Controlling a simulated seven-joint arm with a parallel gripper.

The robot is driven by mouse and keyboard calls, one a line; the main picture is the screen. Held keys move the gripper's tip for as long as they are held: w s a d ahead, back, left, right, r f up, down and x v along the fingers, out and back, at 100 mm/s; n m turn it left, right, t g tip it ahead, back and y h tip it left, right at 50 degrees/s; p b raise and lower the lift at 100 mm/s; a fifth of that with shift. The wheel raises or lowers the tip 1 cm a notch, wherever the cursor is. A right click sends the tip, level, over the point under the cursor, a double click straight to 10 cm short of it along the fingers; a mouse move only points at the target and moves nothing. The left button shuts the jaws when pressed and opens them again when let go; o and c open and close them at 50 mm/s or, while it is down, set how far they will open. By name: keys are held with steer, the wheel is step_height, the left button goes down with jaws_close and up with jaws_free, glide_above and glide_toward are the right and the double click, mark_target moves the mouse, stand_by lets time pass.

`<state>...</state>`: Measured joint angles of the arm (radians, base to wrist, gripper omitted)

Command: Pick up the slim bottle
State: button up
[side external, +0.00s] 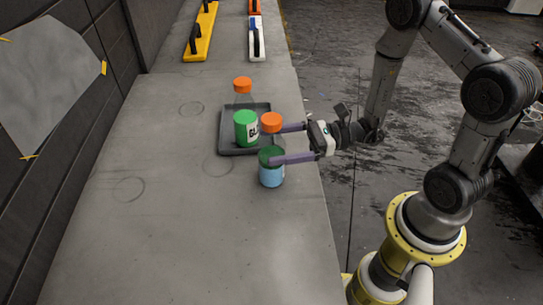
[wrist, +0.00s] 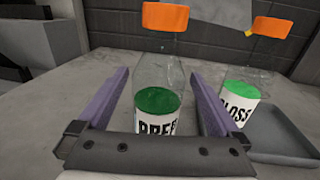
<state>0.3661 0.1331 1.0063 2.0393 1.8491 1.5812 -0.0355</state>
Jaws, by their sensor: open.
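A clear bottle with an orange cap, green contents and a white label reading "PREP" (wrist: 158,108) stands upright on the bench. It also shows in the side view (side external: 271,177), where its label side looks bluish. My gripper (side external: 276,144) is open, with its purple fingers reaching toward this bottle from the right. In the wrist view my gripper (wrist: 160,75) has one finger on each side of the bottle, with no clear contact. A second clear bottle with an orange cap and a "GLOSS" label (wrist: 240,107) stands on the dark tray (side external: 232,151); it shows in the side view (side external: 246,127).
The grey bench (side external: 170,240) is mostly clear to the left and front, with faint ring marks. A yellow tool (side external: 200,32) and a white tool (side external: 257,42) lie at the far end. A dark wall with a taped sheet (side external: 40,75) borders the left.

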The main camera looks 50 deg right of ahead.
mark_target(259, 147)
steer(key=shift+x, duration=1.95)
steer(key=shift+r, duration=0.1)
steer(key=c, duration=1.5)
